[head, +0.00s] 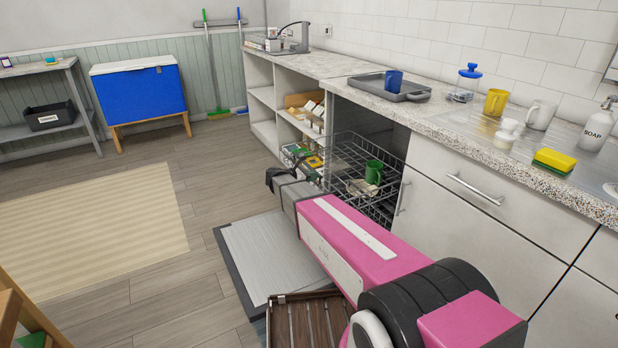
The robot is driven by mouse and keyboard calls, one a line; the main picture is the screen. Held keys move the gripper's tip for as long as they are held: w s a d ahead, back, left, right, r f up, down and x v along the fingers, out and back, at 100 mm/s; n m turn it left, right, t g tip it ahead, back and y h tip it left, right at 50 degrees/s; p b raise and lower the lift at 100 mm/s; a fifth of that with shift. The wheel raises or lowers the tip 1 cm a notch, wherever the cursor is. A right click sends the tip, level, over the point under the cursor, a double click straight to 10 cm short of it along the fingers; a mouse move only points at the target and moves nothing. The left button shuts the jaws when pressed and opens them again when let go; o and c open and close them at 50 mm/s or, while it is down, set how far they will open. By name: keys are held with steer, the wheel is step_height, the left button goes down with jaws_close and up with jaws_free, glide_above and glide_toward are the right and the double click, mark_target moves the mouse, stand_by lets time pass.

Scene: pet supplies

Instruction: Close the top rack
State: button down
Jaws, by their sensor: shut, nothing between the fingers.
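The top rack (333,153), a dark wire basket, is pulled out of the dishwasher opening (372,125) under the counter. A green mug (373,172) stands in it, with a pale item lying beside the mug. The dishwasher door (262,250) is folded down flat, low over the floor. My pink arm reaches across from the lower right and hides part of the rack and door. My gripper (270,180) is shut and empty, in front of the rack's left side in the picture. I cannot tell whether it touches the rack.
The counter (350,68) above holds a grey tray (390,88) with a blue mug. Open shelves (262,100) with boxes stand left of the dishwasher. A slatted wooden item (308,325) is below my arm. The floor near the beige rug (90,225) is clear.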

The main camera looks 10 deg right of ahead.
steer(key=w+d, duration=0.4)
steer(key=d, duration=0.7)
steer(key=w+d, duration=0.5)
steer(key=d, duration=0.6)
steer(key=w+d, duration=0.5)
steer(key=d, duration=0.6)
steer(key=shift+d, duration=0.4)
steer(key=shift+w+d, duration=0.1)
steer(key=shift+r, duration=0.1)
